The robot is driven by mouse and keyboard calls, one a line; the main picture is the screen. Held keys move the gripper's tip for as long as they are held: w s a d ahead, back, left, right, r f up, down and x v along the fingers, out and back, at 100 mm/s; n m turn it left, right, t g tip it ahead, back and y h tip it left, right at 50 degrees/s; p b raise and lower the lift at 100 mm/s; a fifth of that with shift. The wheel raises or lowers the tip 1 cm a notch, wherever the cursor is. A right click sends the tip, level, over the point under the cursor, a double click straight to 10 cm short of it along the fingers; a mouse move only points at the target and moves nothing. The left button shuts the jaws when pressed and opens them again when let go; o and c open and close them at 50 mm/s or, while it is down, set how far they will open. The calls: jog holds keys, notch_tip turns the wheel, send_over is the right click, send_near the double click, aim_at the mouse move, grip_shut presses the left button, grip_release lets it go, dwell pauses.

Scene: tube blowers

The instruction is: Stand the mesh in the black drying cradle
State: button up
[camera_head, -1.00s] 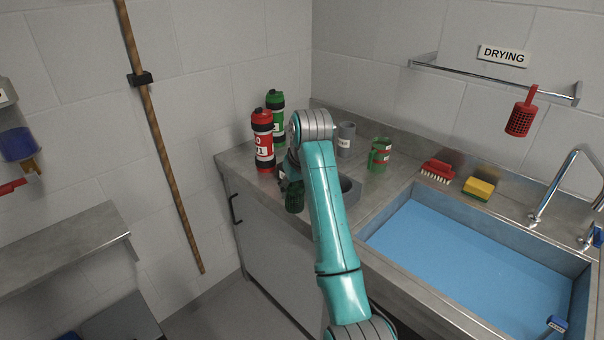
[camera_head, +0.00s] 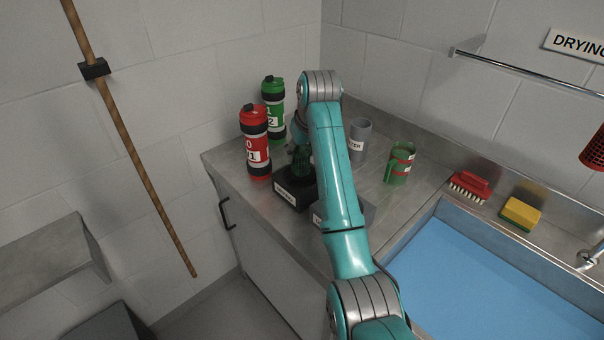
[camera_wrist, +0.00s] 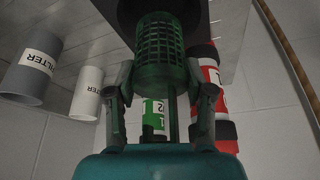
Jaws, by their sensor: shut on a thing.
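The green mesh (camera_head: 301,160) is a perforated cylinder, upright above the black drying cradle (camera_head: 294,192) on the counter. Its lower end is at the cradle's top; I cannot tell how far it sits inside. In the wrist view the mesh (camera_wrist: 160,48) fills the upper middle, with the dark cradle (camera_wrist: 190,12) beyond its end. My gripper (camera_wrist: 163,88) is shut on the mesh, one finger on each side. In the head view my gripper (camera_head: 301,143) is partly hidden by my arm.
A red bottle (camera_head: 255,145) and a green bottle (camera_head: 273,105) stand close behind and left of the cradle. A grey box (camera_head: 361,212), partly behind my arm, is beside the cradle. The blue-floored sink (camera_head: 480,285) lies right.

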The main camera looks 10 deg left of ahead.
aim_at(301, 172)
notch_tip(301, 172, down, 7)
jog(key=shift+f, duration=0.2)
jog(key=shift+f, duration=0.1)
jog(key=o, duration=0.8)
jog(key=v, duration=1.1)
jog(key=shift+r, duration=0.3)
jog(key=shift+s+d+r, duration=0.1)
jog(key=shift+d+r, duration=0.05)
jog(key=shift+r, duration=0.15)
